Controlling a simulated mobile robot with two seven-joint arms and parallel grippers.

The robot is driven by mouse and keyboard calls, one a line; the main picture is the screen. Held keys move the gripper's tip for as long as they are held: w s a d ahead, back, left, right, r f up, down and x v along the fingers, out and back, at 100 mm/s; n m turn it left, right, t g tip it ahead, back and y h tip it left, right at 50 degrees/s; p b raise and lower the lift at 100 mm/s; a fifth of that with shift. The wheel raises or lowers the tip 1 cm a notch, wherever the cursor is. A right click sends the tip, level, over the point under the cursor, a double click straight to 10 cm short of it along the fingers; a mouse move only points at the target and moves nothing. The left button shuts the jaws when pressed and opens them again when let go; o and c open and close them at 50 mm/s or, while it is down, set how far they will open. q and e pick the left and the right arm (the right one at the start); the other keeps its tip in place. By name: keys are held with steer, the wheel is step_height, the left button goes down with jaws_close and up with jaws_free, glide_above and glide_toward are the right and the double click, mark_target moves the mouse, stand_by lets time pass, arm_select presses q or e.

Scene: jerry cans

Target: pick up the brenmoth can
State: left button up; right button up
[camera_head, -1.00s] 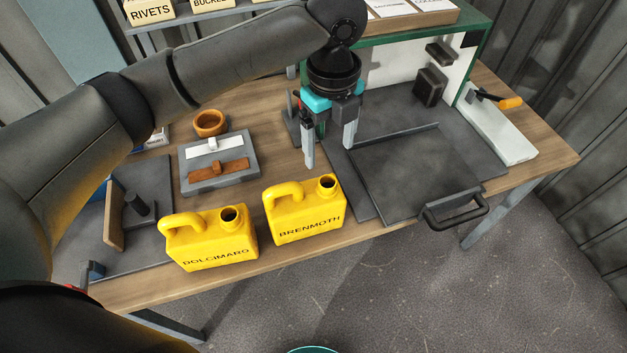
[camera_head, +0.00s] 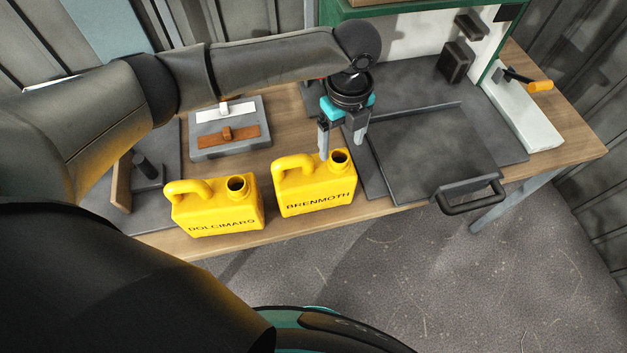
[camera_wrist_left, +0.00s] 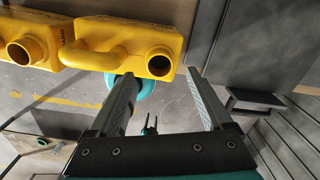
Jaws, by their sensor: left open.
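The yellow brenmoth can (camera_head: 315,193) stands upright near the table's front edge, its name on the front, handle at left and open mouth at upper right. It also shows at the top of the left wrist view (camera_wrist_left: 128,40). A matching yellow dolcimaro can (camera_head: 218,213) stands just left of it, and part of it shows in the left wrist view (camera_wrist_left: 28,42). My left gripper (camera_head: 340,148) is open and empty, behind and beside the brenmoth can's mouth. In the left wrist view its two fingers (camera_wrist_left: 160,90) are spread, with nothing between them.
A dark tray with a handle (camera_head: 432,160) lies right of the brenmoth can. A grey block with white and brown straps (camera_head: 230,143) lies behind the cans. A dark mat with a post (camera_head: 147,175) is at left. The floor in front is clear.

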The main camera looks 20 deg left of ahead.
mark_target(339, 156)
arm_select(q)
step_height(339, 156, down, 4)
steer(key=shift+a+f, duration=0.1)
jaws_close()
stand_by(0.7)
stand_by(0.3)
